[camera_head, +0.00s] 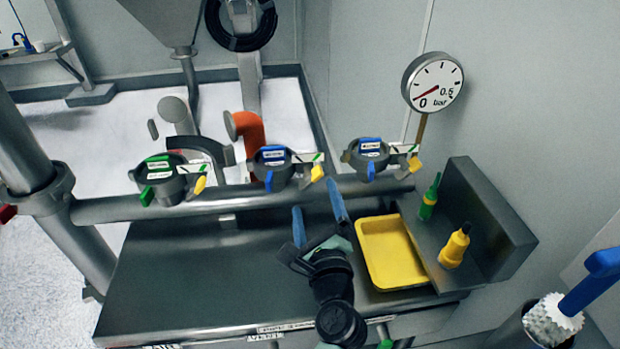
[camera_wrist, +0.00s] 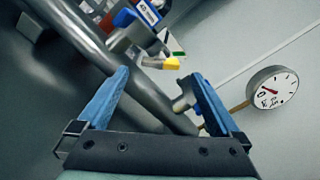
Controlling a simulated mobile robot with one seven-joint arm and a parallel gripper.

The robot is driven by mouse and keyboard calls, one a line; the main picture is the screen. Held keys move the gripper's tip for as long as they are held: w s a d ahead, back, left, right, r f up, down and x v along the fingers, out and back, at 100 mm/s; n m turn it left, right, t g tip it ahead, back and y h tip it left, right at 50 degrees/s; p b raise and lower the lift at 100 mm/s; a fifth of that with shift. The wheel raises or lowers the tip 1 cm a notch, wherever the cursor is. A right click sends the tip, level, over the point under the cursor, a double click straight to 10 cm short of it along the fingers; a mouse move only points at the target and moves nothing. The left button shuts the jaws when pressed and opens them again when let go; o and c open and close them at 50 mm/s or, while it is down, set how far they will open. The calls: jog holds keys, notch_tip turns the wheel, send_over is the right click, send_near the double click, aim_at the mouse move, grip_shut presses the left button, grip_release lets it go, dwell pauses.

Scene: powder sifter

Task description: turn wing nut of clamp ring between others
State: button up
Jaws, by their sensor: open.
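Three dark clamp rings sit in a row along a horizontal steel pipe (camera_head: 230,203). The left one (camera_head: 166,177) has a green label and green tab, the middle one (camera_head: 279,165) a blue label and blue tab, the right one (camera_head: 366,157) a blue label. Each shows a yellow wing piece at its right: left (camera_head: 200,185), middle (camera_head: 317,172), right (camera_head: 414,164). My gripper (camera_head: 315,197) is open and empty, with blue fingers below the middle and right rings. In the wrist view a blue-labelled clamp and yellow wing piece (camera_wrist: 160,62) appear beyond the open fingers (camera_wrist: 160,76).
A yellow tray (camera_head: 367,252) lies on the steel bench (camera_head: 180,275). Green (camera_head: 429,198) and yellow (camera_head: 455,246) bottles stand on the right ledge. A pressure gauge (camera_head: 432,82) is mounted near the right ring. An orange elbow (camera_head: 250,130) stands behind the pipe. The bench's left part is clear.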

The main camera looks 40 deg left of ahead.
aim_at(310, 183)
jog(key=x, duration=0.6)
jog(key=shift+w+a, duration=0.25)
jog(key=c, duration=1.3)
